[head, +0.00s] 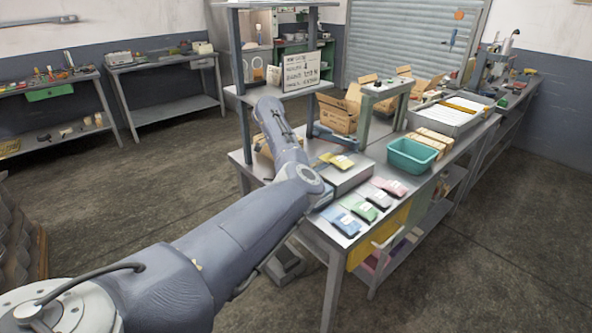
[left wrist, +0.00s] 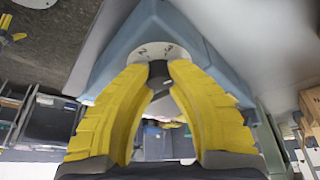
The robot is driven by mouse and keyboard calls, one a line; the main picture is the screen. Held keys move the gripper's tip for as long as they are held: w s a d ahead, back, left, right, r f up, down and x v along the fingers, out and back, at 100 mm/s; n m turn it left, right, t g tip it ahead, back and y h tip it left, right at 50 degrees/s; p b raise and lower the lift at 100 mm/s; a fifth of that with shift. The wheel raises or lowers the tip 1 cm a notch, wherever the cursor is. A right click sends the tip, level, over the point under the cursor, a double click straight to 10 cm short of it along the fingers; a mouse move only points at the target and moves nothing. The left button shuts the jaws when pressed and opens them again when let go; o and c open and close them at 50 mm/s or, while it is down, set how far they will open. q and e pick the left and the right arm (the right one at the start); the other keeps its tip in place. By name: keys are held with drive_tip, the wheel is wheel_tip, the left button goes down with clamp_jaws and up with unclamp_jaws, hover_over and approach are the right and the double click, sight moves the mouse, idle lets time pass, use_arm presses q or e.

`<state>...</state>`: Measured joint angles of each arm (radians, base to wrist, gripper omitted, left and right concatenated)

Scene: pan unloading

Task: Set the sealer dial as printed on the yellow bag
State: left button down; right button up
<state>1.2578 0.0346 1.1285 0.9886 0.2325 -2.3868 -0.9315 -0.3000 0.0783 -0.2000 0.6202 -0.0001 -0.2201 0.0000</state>
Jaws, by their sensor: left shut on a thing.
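In the left wrist view, my left gripper (left wrist: 160,84) has its yellow fingers shut on the dark knob (left wrist: 157,68) of the sealer dial. The white dial plate (left wrist: 155,51) sits on the sealer's blue-grey body (left wrist: 120,54). The numbers 2 and 3 show on the plate; the other marks are hidden, and I cannot tell where the knob points. In the head view, the yellow bag (head: 342,162) lies on a grey block on the bench, with a white label too small to read. My left arm covers part of this area. My right gripper is out of view.
Blue (head: 346,224), green (head: 362,211), dark and pink (head: 391,187) bags lie in a row along the bench's near side. A teal bin (head: 411,156) stands to their right. A lettered sign (head: 301,71) stands on the shelf above. Cardboard boxes (head: 338,116) sit behind.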

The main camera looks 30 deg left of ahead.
use_arm(q)
drive_tip(key=shift+w+r+m, duration=0.1)
drive_tip(key=shift+m, duration=0.5)
drive_tip(key=c, duration=1.1)
unclamp_jaws()
drive_tip(key=v, duration=1.1)
drive_tip(key=shift+a+r+g, duration=0.25)
drive_tip(key=shift+r+g, duration=0.05)
drive_tip(key=shift+r, duration=0.1)
drive_tip(key=shift+w, duration=0.1)
